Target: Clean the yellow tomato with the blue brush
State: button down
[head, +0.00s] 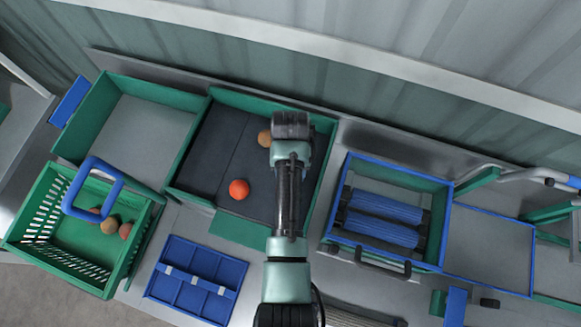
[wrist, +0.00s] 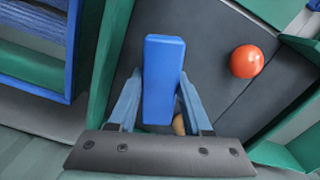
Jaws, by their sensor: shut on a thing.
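My gripper (wrist: 159,82) is shut on a blue block-shaped brush (wrist: 164,58), which sits between the two fingers in the wrist view. In the head view my gripper (head: 291,125) is over the dark-floored green tray (head: 212,150), and the brush is hidden beneath it. The yellow tomato (head: 264,138), dull orange-yellow, lies in this tray just left of my gripper. In the wrist view only a sliver of the yellow tomato (wrist: 179,125) shows beside the brush. I cannot tell whether the brush touches it.
A red-orange tomato (head: 239,189) lies in the same tray, apart from the brush. A green basket (head: 62,262) with several tomatoes stands at left. A blue divided tray (head: 196,278) is in front. A box with blue rollers (head: 385,212) is at right. An empty green tray (head: 150,133) adjoins on the left.

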jog(key=shift+s+p, duration=0.55)
jog(key=shift+s, duration=0.5)
jog(key=shift+w+f+b, duration=0.25)
jog(key=shift+w+b, duration=0.05)
jog(key=shift+w, duration=0.1)
jog(key=shift+w+b, duration=1)
jog(key=shift+w, duration=0.8)
jog(key=shift+s, duration=0.2)
jog(key=shift+s+r+p, duration=0.2)
jog(key=shift+s+p, duration=0.85)
jog(key=shift+p, duration=0.15)
jog(key=shift+s+f+p, duration=0.1)
jog(key=shift+s+p, duration=0.7)
jog(key=shift+s, duration=0.35)
